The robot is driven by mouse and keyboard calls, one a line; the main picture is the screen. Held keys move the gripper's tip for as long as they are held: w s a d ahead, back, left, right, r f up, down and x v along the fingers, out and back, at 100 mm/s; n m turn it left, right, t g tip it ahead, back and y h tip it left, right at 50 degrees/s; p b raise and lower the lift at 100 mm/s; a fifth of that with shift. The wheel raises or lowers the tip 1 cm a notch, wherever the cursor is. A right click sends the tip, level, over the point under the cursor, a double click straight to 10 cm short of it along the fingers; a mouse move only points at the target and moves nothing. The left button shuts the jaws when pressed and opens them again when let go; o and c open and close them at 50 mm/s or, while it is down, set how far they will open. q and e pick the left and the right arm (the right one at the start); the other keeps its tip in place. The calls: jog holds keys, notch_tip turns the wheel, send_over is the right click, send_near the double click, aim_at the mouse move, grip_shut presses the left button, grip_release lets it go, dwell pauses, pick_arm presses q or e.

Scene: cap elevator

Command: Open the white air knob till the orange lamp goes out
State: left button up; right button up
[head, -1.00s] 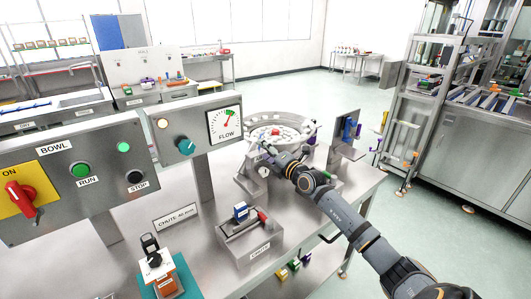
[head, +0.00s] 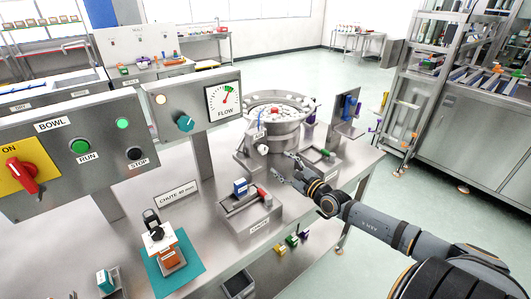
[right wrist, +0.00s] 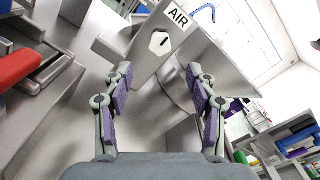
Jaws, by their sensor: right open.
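The white air knob (right wrist: 159,42) is at the top middle of the right wrist view, on a grey metal face beside an AIR label (right wrist: 178,16). It also shows small in the head view (head: 262,149), below the bowl feeder. My right gripper (head: 282,166) is open and empty, apart from the knob, to its lower right in the head view. In the right wrist view the knob lies beyond the gap between its purple-padded fingers (right wrist: 160,75). The lamp (head: 160,99) on the flow panel glows pale orange. My left gripper is not in view.
The bowl feeder (head: 276,112) stands behind the knob. The flow panel has a teal knob (head: 185,123) and a FLOW gauge (head: 224,101). A chute block (head: 246,211) with a blue and a red part stands left of my gripper. A teal mat (head: 190,270) lies at front.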

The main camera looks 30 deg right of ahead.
aim_at(264, 150)
jog(key=w+b, duration=0.2)
jog(key=w, duration=0.1)
jog(key=w+b, duration=0.5)
jog(key=w, duration=0.1)
jog(key=shift+w+a+f, duration=0.15)
jog(key=shift+w+a, duration=0.1)
jog(key=shift+a, duration=0.1)
jog(key=shift+w+a+b, duration=0.1)
jog(key=shift+w+b, duration=0.2)
jog(key=shift+w, duration=0.1)
jog(key=shift+c, duration=0.3)
jog(key=c, duration=1.1)
jog(key=shift+r, duration=0.2)
